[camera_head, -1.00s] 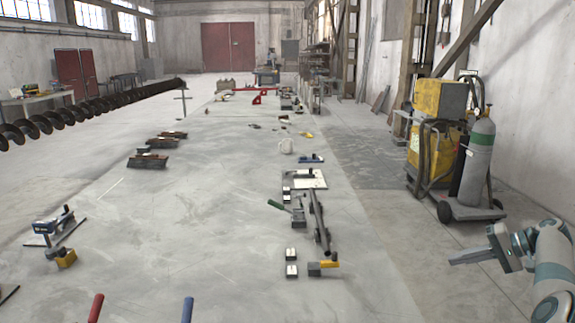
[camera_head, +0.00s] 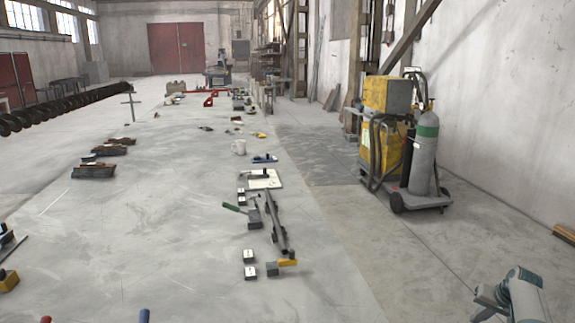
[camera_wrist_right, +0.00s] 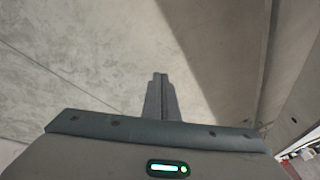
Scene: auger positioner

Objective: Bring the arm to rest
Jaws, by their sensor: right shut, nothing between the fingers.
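My right arm (camera_head: 525,297) shows at the lower right corner of the head view, low and beside the long table. My right gripper (camera_head: 482,312) is partly cut off by the bottom edge there. In the right wrist view the fingers (camera_wrist_right: 160,82) are together, with nothing between them. They point over bare grey floor and touch nothing. My left arm and gripper are not in view.
The auger (camera_head: 70,107) is at the left. Floor near my right arm is clear.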

